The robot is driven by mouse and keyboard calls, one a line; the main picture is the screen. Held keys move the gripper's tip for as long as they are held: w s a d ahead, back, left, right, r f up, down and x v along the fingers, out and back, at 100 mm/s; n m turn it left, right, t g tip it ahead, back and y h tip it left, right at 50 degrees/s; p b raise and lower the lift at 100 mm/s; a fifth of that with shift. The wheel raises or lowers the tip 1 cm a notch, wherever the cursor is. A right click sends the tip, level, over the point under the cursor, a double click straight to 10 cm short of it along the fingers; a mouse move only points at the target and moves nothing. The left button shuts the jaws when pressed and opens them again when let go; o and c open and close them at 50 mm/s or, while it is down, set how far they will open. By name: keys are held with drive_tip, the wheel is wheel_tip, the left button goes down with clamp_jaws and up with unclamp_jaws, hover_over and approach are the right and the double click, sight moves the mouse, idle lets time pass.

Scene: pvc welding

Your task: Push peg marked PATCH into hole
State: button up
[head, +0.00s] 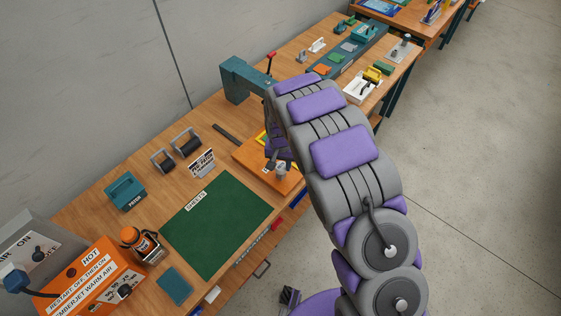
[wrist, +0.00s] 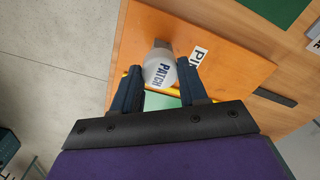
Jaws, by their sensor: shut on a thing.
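A white round peg marked PATCH (wrist: 160,70) sits between the two dark fingers of my gripper (wrist: 158,78), which is shut on it. The peg is over the orange board (wrist: 225,75), near a white label starting with PI (wrist: 199,56). A grey piece shows just beyond the peg. In the head view my gripper (head: 273,160) is low at the orange board (head: 247,156), and my arm covers part of the board. I see no hole; I cannot tell whether the peg is in one or above it.
A green mat labelled SHEETS (head: 218,225) lies in front of the board. A teal clamp frame (head: 240,80) stands behind it. The mat is clear.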

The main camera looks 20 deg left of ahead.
sight(281, 165)
drive_tip(key=shift+f, duration=0.4)
drive_tip(key=o, duration=1.3)
drive_tip(key=shift+c, duration=0.2)
wheel_tip(281, 165, up, 17)
drive_tip(key=p, duration=0.1)
drive_tip(key=shift+r+p, duration=0.15)
drive_tip(key=shift+p, duration=0.2)
drive_tip(key=shift+w, duration=0.1)
